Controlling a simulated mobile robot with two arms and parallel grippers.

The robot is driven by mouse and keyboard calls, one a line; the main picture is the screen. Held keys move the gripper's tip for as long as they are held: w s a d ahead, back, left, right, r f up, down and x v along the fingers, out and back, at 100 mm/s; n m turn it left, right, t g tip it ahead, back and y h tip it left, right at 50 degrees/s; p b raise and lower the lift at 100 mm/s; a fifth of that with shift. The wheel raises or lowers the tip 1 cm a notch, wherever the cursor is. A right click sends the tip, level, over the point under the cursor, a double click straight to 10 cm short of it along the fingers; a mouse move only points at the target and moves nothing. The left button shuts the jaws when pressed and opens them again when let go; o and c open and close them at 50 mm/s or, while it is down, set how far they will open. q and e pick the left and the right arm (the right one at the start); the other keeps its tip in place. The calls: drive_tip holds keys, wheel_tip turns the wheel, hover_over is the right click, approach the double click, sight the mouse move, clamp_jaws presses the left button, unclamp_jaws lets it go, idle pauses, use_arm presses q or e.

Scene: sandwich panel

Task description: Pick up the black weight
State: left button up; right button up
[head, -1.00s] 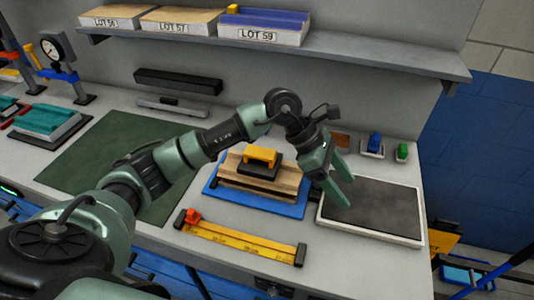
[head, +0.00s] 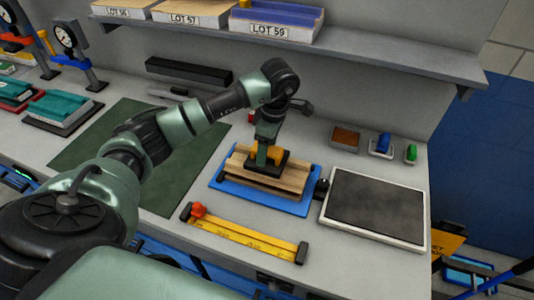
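The black weight (head: 254,170), a dark block with a yellow handle (head: 278,154), sits on top of the stacked wooden panel (head: 285,180) on a blue tray (head: 293,209). My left gripper (head: 263,158) points down at the weight, with a green finger in front of the yellow handle. Yellow shows on both sides of that finger. The far finger is hidden, so I cannot tell whether the fingers are closed on the handle. My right gripper is not in view.
A dark plate with a pale rim (head: 420,245) lies right of the tray. A yellow ruler bar (head: 245,236) with a red slider lies in front. A green mat (head: 180,187) lies left under my arm. A shelf (head: 390,62) with lot boxes runs behind.

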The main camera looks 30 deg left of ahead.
use_arm(q)
drive_tip(key=shift+f, duration=0.35)
clamp_jaws()
drive_tip(key=shift+w+r, duration=0.1)
drive_tip(key=shift+w, duration=0.05)
